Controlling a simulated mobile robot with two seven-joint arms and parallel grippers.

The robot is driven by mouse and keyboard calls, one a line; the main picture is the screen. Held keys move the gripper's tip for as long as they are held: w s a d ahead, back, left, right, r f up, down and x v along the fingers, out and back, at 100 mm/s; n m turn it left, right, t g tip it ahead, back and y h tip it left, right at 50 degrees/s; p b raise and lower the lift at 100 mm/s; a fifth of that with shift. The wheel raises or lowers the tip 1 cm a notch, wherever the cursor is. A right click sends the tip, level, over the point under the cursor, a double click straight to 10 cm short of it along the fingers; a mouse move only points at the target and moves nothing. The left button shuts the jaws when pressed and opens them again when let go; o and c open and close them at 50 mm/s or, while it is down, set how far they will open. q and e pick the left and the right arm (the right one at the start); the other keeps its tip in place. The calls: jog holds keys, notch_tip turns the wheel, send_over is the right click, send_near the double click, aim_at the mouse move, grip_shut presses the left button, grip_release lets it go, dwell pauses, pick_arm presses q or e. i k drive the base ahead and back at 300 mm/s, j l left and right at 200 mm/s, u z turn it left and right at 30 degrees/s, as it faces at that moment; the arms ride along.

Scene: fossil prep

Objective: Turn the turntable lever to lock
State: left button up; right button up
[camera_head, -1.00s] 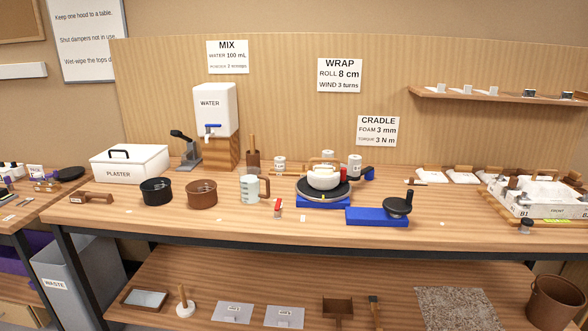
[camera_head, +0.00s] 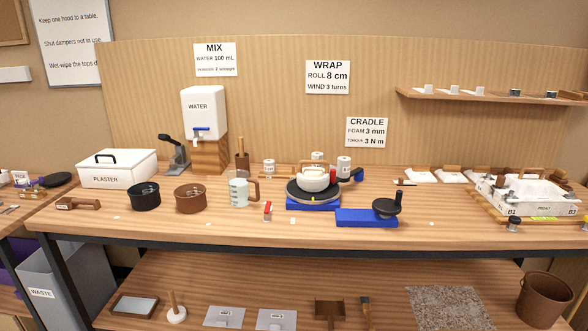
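The turntable (camera_head: 296,193) is a dark round disc on a blue base (camera_head: 313,205), near the middle of the bench. A white rounded piece (camera_head: 314,179) with a tan strap or handle sits on it, and a yellow mark shows on the disc's front rim. A dark blue arm with a knob (camera_head: 357,174) sticks out behind the disc on the right. A small red-handled piece (camera_head: 267,209) stands on the bench left of the blue base. I cannot tell which of these is the lock lever, or its setting. Neither of my grippers is in view.
A white measuring jug (camera_head: 239,193), brown bowl (camera_head: 190,199) and black bowl (camera_head: 144,197) stand left. Small canisters (camera_head: 344,166) stand behind. The bench's front strip is mostly clear.

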aim_at(266, 214)
jog(key=i+l+u, duration=0.15)
jog(key=l, duration=0.2)
jog(key=i+l+u, duration=0.1)
jog(key=i+l, duration=0.15)
jog(key=l, duration=0.15)
jog(key=i+l+u, duration=0.15)
jog(key=l, duration=0.25)
jog(key=i+l+u, duration=0.1)
jog(key=l, duration=0.3)
jog(key=i+l+u, duration=0.15)
jog(key=l, duration=0.3)
jog(key=i+l+u, duration=0.1)
jog(key=l, duration=0.35)
jog(key=i+l+u, duration=0.15)
jog(key=l, duration=0.3)
jog(key=i+l+u, duration=0.1)
jog(key=l, duration=0.35)
